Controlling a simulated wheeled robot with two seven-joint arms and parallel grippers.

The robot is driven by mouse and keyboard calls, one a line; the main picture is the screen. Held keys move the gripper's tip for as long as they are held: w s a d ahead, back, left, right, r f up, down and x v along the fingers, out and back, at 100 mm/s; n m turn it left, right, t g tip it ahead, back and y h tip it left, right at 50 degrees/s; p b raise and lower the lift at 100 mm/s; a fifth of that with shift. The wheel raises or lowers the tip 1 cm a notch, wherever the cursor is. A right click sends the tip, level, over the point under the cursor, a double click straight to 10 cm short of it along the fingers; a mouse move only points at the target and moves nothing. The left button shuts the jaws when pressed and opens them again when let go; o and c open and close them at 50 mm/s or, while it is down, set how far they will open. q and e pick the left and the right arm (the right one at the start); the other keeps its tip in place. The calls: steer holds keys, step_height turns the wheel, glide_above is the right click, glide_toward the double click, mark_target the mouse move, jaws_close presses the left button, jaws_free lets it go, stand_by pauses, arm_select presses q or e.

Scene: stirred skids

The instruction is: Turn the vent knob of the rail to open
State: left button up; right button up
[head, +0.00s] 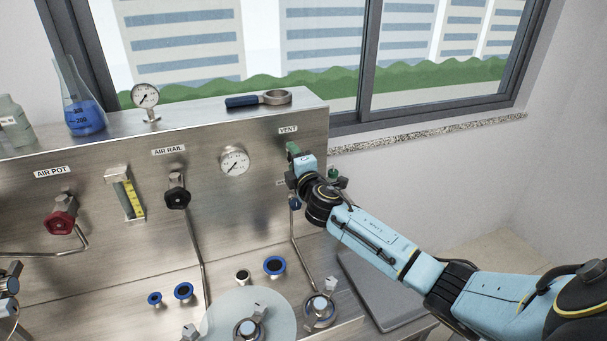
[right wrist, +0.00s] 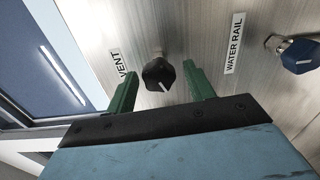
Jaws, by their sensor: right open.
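The vent knob (right wrist: 155,72) is black with a white pointer line and sits on a short metal stem on the steel panel, beside the VENT label (right wrist: 121,67). In the right wrist view, my right gripper (right wrist: 159,78) is open, with one green finger on each side of the knob and visible gaps between. I cannot tell how deep the fingers reach around it. In the head view, my right gripper (head: 312,161) is at the panel just below the VENT label (head: 288,130) and hides the knob. My left gripper is out of view.
A blue knob (right wrist: 300,55) by the WATER RAIL label (right wrist: 234,44) is close to the right finger. A gauge (head: 234,161), black air rail knob (head: 177,197) and red air pot knob (head: 61,221) are further left. A blue-handled tool (head: 258,99) lies on the top ledge.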

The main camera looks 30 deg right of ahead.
steer(key=b+v, duration=0.1)
steer(key=v, duration=1.1)
steer(key=shift+s, duration=0.25)
